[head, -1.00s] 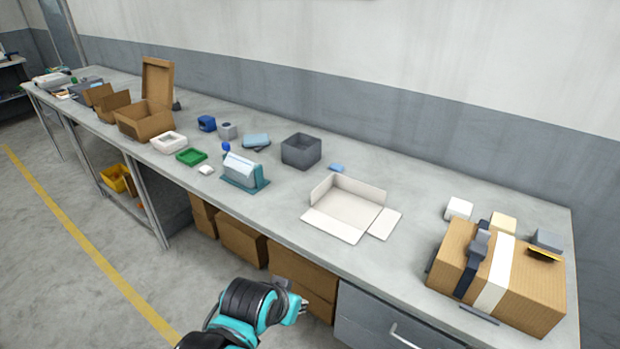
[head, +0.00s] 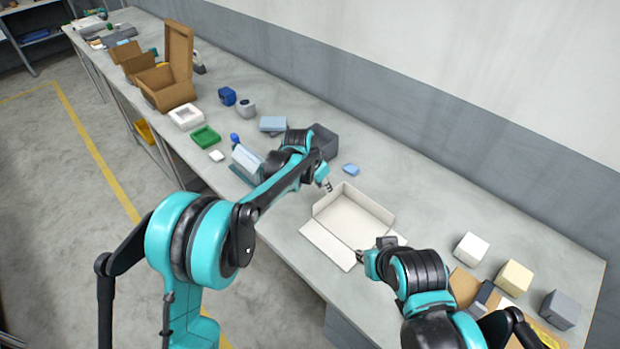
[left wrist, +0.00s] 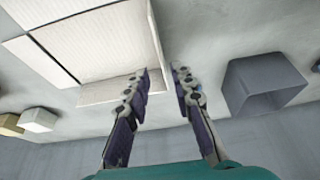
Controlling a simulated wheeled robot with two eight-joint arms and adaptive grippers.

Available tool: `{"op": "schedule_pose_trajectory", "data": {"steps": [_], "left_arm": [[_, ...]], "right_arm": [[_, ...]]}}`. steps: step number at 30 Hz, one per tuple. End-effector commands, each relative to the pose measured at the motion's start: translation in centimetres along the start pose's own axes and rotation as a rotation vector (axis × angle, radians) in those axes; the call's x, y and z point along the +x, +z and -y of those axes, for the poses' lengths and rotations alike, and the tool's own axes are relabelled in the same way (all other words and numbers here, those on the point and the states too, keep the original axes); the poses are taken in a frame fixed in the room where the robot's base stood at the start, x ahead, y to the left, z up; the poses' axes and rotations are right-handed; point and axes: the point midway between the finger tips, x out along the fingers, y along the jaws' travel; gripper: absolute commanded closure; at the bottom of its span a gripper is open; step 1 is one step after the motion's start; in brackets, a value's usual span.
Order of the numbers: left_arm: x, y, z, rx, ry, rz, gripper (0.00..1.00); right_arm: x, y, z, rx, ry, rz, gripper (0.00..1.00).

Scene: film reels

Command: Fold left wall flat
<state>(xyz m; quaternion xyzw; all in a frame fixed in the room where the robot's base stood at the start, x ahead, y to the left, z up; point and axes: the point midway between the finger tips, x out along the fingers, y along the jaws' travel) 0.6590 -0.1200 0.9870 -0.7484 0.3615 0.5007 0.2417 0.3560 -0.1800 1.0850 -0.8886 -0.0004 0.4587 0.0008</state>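The open white box (head: 352,222) lies on the bench. Its left wall (head: 326,198) and back wall (head: 368,207) stand up; its front flap (head: 325,244) lies flat. The right flap is mostly hidden behind my right arm. My left gripper (head: 327,186) is above the box's back left corner, fingers apart and empty. In the left wrist view its fingertips (left wrist: 161,72) lie to either side of the left wall's line (left wrist: 156,40); I cannot tell how close. My right gripper (head: 360,257) is at the box's front right; its opening is unclear.
A dark grey bin (head: 322,140) and a small blue block (head: 351,170) are near my left gripper. White (head: 471,247), cream (head: 514,279) and grey (head: 560,309) blocks are at the right, by a brown carton partly hidden by my right arm.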

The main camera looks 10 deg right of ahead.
Motion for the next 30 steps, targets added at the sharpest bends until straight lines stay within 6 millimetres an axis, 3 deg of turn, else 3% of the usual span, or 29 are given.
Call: {"op": "schedule_pose_trajectory", "data": {"steps": [18,28,29,30], "left_arm": [[8.0,-0.3,-0.2,0.014,0.007,0.002,0.76],[8.4,-0.3,-0.3,0.013,0.006,0.002,0.76],[8.4,-0.3,-0.3,0.013,0.006,0.002,0.79],[8.4,-0.3,-0.3,0.013,0.007,0.002,0.89]], "right_arm": [[1.3,1.0,0.0,0.000,0.000,0.000,0.76],[1.3,1.0,0.0,0.000,0.000,0.000,0.76],[1.3,1.0,0.0,0.000,0.000,0.000,0.76],[1.3,1.0,0.0,0.000,0.000,0.000,0.76]]}}
